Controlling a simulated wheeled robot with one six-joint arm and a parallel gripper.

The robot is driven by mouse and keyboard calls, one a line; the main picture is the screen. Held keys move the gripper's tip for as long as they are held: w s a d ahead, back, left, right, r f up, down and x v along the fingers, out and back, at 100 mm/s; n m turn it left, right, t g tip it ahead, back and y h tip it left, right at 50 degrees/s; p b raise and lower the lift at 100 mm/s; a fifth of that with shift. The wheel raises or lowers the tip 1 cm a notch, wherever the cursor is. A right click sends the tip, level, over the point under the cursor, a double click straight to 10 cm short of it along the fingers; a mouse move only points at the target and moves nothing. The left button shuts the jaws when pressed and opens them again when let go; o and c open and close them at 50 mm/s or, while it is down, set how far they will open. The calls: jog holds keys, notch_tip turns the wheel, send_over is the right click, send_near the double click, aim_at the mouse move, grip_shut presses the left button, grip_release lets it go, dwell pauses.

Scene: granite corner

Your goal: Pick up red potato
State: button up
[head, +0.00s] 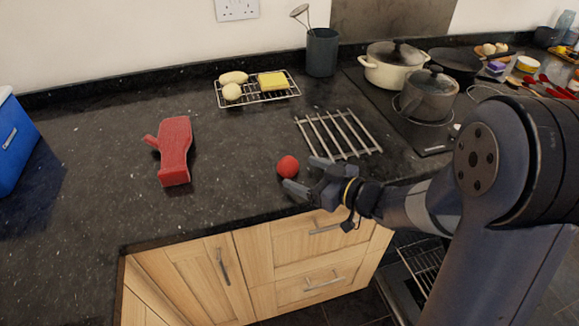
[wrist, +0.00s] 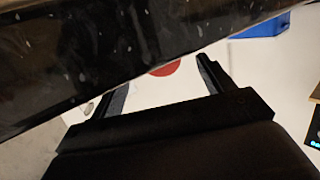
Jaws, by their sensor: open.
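The red potato (head: 288,167) is a small round red thing on the dark speckled counter, near its front edge in the head view. My gripper (head: 305,175) is open just to the right of it, with its fingers pointing left towards it. In the wrist view my gripper's two fingers (wrist: 161,76) are spread with nothing held. A rounded red shape (wrist: 165,69), which looks like the potato, shows between the fingertips, beside the dark counter surface. I cannot tell whether either finger touches it.
A metal rack (head: 338,134) lies close behind my gripper. A red oven mitt (head: 174,152) lies to the left, and a blue box (head: 16,142) stands at the far left. Pots (head: 394,68) stand on the hob at the back right. The counter between mitt and potato is clear.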

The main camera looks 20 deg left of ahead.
aim_at(295, 169)
jog(key=x, duration=0.6)
jog(key=shift+d+f, duration=0.1)
jog(key=c, duration=1.1)
